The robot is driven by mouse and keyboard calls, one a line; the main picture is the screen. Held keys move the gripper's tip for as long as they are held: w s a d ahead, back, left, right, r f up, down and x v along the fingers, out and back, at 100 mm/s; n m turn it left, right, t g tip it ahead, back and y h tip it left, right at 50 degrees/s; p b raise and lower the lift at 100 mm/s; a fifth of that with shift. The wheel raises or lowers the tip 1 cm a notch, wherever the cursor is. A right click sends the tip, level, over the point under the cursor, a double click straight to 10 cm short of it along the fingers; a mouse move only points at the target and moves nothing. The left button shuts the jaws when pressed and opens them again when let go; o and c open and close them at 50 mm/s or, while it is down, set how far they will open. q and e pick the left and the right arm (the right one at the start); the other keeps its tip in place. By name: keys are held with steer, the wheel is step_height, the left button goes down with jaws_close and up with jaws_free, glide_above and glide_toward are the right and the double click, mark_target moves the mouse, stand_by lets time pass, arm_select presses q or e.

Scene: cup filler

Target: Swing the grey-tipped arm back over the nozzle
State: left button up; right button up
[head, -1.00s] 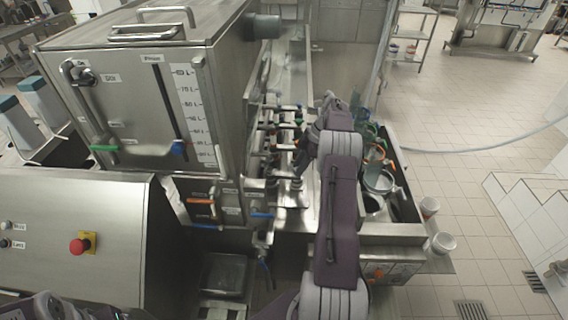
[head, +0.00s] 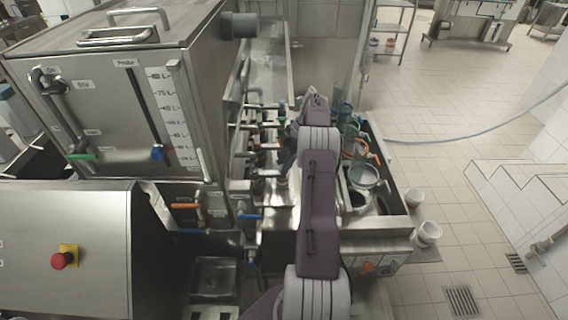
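Several short metal arms with small coloured tips stick out to the right from the side of the steel tank (head: 110,125); the row of arms (head: 262,152) is at mid picture. One has a green tip and one a bluish tip; I cannot pick out the grey tip or its nozzle for certain. My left gripper is out of view.
A steel bin (head: 385,222) with jugs and a strainer (head: 363,176) stands right of my arm. White cups (head: 427,234) stand at its right edge. A red stop button (head: 62,260) is on the left cabinet. Open tiled floor lies to the right.

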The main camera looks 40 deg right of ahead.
steer(key=shift+s+d+r, duration=0.1)
steer(key=shift+d+r, duration=0.05)
steer(key=shift+r, duration=0.1)
steer(key=p+v, duration=0.5)
steer(key=v, duration=0.3)
steer(key=shift+r, duration=0.25)
steer(key=shift+d, duration=0.1)
